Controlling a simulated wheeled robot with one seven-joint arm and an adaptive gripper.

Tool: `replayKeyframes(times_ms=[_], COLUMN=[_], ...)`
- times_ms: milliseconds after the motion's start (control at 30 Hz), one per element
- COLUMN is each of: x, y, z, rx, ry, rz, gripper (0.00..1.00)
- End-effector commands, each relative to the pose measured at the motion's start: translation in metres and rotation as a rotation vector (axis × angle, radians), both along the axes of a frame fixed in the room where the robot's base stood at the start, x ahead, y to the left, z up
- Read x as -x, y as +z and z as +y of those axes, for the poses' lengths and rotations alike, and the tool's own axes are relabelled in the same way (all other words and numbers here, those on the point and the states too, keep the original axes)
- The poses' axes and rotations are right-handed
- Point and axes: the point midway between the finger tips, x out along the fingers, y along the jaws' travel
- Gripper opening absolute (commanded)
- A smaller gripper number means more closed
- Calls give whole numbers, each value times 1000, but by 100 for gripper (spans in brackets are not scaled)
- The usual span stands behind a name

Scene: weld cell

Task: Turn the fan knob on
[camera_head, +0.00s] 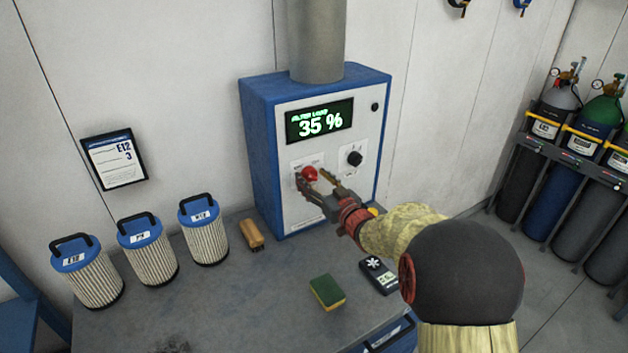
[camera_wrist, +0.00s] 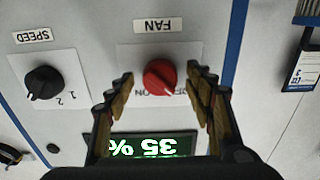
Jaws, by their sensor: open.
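The red fan knob (camera_head: 309,173) is on the white front panel of a blue filter cabinet (camera_head: 262,150). In the wrist view, which is upside down, the knob (camera_wrist: 160,76) sits below the FAN label (camera_wrist: 158,25). A pale pointer mark on it points toward the lower right of that picture. The small lettering beside it is partly hidden and hard to read. My gripper (camera_head: 313,181) is at the panel in front of the knob. In the wrist view my gripper (camera_wrist: 161,84) is open, with one finger on each side of the knob and visible gaps between.
A black speed knob (camera_head: 355,158) is beside the fan knob. The lit display (camera_head: 320,122) above reads 35 %. Several filter cartridges (camera_head: 147,250), a brush (camera_head: 251,235), a sponge (camera_head: 327,292) and a handheld meter (camera_head: 378,275) stand or lie on the bench. Gas cylinders (camera_head: 560,205) stand at right.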

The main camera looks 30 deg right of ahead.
Motion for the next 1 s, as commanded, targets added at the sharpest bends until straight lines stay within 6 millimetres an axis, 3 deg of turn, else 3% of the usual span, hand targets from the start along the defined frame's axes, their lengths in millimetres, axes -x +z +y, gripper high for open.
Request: replayKeyframes(times_ms=[133, 900, 1000], x=[0, 0, 0], y=[0, 0, 1], z=[0, 0, 0], rx=[0, 1, -2], ry=[0, 0, 0], rz=[0, 0, 0], gripper=[53, 9, 9])
